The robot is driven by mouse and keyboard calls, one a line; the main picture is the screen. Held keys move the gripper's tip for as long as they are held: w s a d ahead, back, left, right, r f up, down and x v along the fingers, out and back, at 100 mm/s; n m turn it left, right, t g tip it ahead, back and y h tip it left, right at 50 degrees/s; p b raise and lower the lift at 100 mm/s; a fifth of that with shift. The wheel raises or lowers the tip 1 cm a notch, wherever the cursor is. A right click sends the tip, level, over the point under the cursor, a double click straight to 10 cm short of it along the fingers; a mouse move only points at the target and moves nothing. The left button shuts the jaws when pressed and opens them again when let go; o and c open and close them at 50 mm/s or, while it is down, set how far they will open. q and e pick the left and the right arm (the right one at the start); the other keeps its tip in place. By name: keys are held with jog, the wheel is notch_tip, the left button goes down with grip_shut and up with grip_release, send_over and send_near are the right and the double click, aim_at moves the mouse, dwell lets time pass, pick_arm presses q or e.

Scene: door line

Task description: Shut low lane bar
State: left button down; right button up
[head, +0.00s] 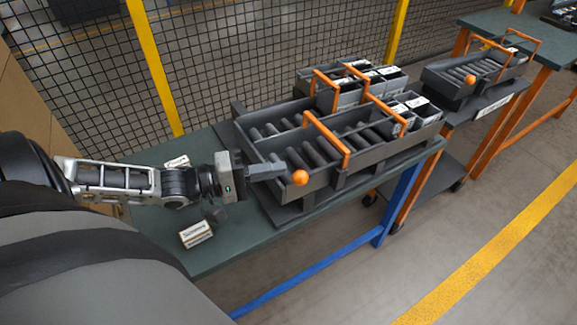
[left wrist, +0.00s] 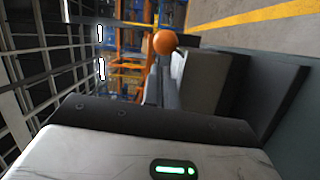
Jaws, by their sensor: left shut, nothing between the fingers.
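A dark grey roller lane unit (head: 262,150) lies on the green table. An orange ball knob (head: 300,178) sits at its near left end, and it also shows in the left wrist view (left wrist: 165,42). The bar that carries the knob is hard to tell from the lane's dark frame. My left gripper (head: 277,171) is shut and empty, its fingertips just left of the knob; I cannot tell whether they touch it. My right gripper is not in view.
Orange hoops (head: 327,138) stand over the lane. Labelled boxes (head: 410,106) sit at its far end. Small boxes (head: 195,233) lie on the table (head: 240,235) around my left arm. A second lane with an orange knob (head: 470,79) stands further right. A mesh fence (head: 230,70) runs behind.

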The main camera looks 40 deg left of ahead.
pick_arm(q)
jog(key=shift+x, duration=1.2)
jog(key=shift+w+d, duration=0.3)
jog(key=shift+w, duration=0.1)
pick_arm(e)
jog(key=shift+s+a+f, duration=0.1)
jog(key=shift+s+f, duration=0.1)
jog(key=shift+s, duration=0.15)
pick_arm(q)
jog(key=shift+s+d+r+p, duration=0.2)
jog(key=shift+s+d+p, duration=0.15)
jog(key=shift+p, duration=0.2)
jog(key=shift+s+d, duration=0.1)
jog(key=shift+d, duration=0.1)
jog(key=shift+f, duration=0.2)
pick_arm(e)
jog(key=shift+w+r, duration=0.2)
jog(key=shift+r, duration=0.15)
